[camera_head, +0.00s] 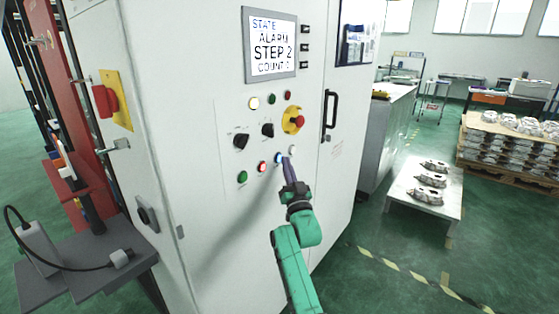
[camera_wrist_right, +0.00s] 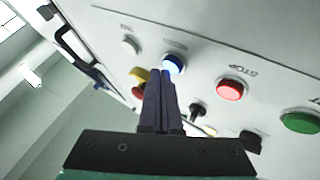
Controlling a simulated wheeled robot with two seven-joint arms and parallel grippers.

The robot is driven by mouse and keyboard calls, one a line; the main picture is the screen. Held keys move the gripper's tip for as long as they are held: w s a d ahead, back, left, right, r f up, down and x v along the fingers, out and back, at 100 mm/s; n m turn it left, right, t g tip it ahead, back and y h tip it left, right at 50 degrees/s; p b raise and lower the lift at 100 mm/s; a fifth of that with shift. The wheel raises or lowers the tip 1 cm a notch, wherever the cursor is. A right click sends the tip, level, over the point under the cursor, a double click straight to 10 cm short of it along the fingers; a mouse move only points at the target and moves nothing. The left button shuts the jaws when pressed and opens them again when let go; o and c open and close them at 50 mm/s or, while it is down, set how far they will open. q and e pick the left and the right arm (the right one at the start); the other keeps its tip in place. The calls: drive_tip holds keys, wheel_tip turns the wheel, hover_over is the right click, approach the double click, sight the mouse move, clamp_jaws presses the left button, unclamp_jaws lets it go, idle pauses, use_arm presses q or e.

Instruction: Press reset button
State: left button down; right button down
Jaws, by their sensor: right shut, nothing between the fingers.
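A white control cabinet carries a lower row of buttons. The blue, lit button (camera_head: 278,158) sits between a red one (camera_head: 262,167) and a white one (camera_head: 292,151). In the right wrist view the blue button (camera_wrist_right: 174,65) glows; its label is too blurred to read. The red button (camera_wrist_right: 230,89) there is marked STOP. My right gripper (camera_head: 287,163) is shut and empty, its fingertips pointing at the panel beside the blue button. In the wrist view its fingertips (camera_wrist_right: 160,66) overlap the blue button's edge; I cannot tell whether they touch it. My left gripper is out of view.
The screen (camera_head: 271,46) reads STATE, ALARM, STEP 2, COUNT. A red emergency stop (camera_head: 297,121) on yellow and black selector knobs (camera_head: 240,141) sit above the button row. A cabinet handle (camera_head: 329,112) sticks out to the right. Castings lie on a table (camera_head: 400,204) at right.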

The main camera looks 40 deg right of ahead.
drive_tip(key=shift+w+a, duration=0.15)
drive_tip(key=shift+w, duration=0.3)
idle(0.6)
drive_tip(key=shift+s+r, duration=0.1)
drive_tip(key=shift+s+d, duration=0.25)
drive_tip(key=shift+s, duration=0.5)
drive_tip(key=shift+p, duration=0.35)
drive_tip(key=s, duration=0.1)
drive_tip(key=s+d+p, duration=0.1)
drive_tip(key=s, duration=0.1)
drive_tip(key=s+p, duration=0.1)
drive_tip(key=shift+s+d, duration=0.25)
drive_tip(key=shift+s, duration=0.1)
idle(0.3)
